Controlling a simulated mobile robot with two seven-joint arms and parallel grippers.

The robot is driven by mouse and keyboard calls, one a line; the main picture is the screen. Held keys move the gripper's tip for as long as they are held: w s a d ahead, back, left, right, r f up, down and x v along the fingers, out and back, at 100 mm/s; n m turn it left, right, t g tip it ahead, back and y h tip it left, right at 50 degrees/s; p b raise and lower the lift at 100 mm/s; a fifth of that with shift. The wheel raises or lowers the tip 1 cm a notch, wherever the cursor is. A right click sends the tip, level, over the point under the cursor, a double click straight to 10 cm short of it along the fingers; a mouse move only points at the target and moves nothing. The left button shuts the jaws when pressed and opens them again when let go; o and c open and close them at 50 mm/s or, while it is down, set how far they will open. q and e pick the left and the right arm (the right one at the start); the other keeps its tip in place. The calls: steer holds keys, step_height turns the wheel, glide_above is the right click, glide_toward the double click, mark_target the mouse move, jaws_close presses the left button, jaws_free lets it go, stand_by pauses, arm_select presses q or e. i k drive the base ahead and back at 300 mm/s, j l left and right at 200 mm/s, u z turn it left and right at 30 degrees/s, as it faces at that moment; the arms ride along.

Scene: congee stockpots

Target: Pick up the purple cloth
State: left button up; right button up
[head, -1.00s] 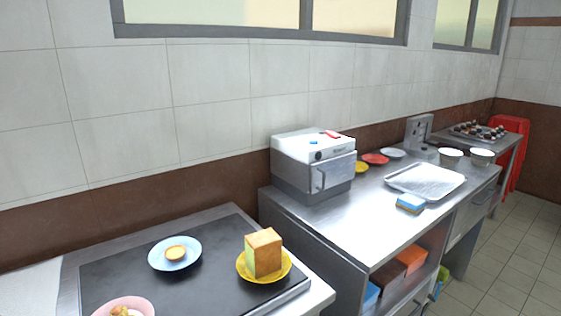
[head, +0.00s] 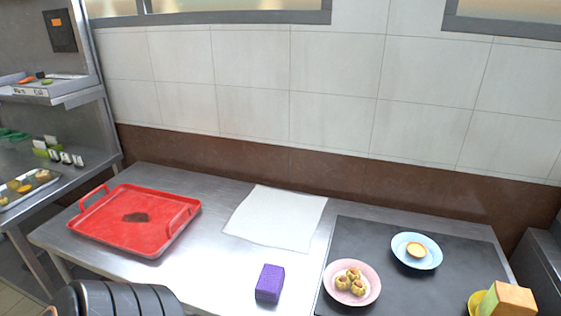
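The purple cloth (head: 269,283) shows in the head view as a small, thick, folded block. It lies on the steel counter near its front edge, left of the black mat and in front of the white sheet. Nothing touches it. A dark ribbed part at the bottom left looks like part of my own arm. Neither gripper is in view.
A red tray (head: 128,245) with raised handles sits on the left of the counter. A white sheet (head: 277,218) lies behind the cloth. A black mat (head: 375,238) holds a pink plate (head: 352,296) of pastries and a blue plate (head: 431,262). Bare steel surrounds the cloth.

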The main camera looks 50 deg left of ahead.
mark_target(268, 289)
steer(key=k+u, duration=0.1)
steer(key=u, duration=1.55)
